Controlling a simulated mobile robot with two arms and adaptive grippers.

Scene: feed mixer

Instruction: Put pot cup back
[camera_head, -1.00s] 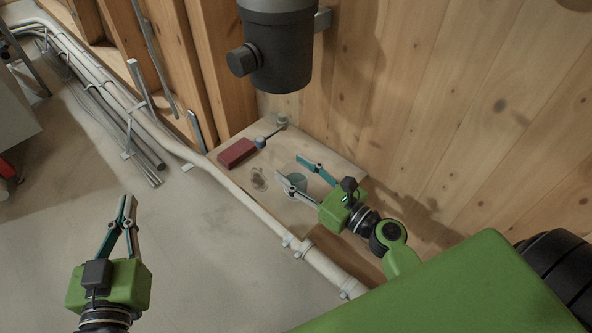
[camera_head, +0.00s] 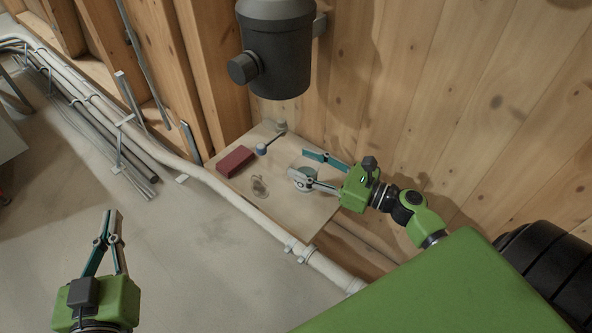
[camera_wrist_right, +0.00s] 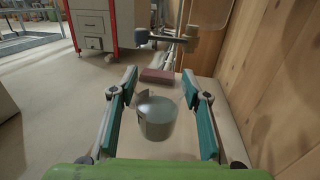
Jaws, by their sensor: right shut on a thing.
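The pot cup (camera_wrist_right: 157,120) is a small grey-green cylinder with a small tab on its left side. It stands upright between the fingers of my right gripper (camera_wrist_right: 160,75), which is shut on it. In the head view the cup (camera_head: 308,171) is at the right part of the wooden board, partly hidden by the near finger of my right gripper (camera_head: 298,163). My left gripper (camera_head: 111,213) is shut and empty, over the floor at the lower left.
A dark grey cylindrical housing (camera_head: 282,50) hangs on the wall above. A pale pipe (camera_head: 250,210) runs along the board's front.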

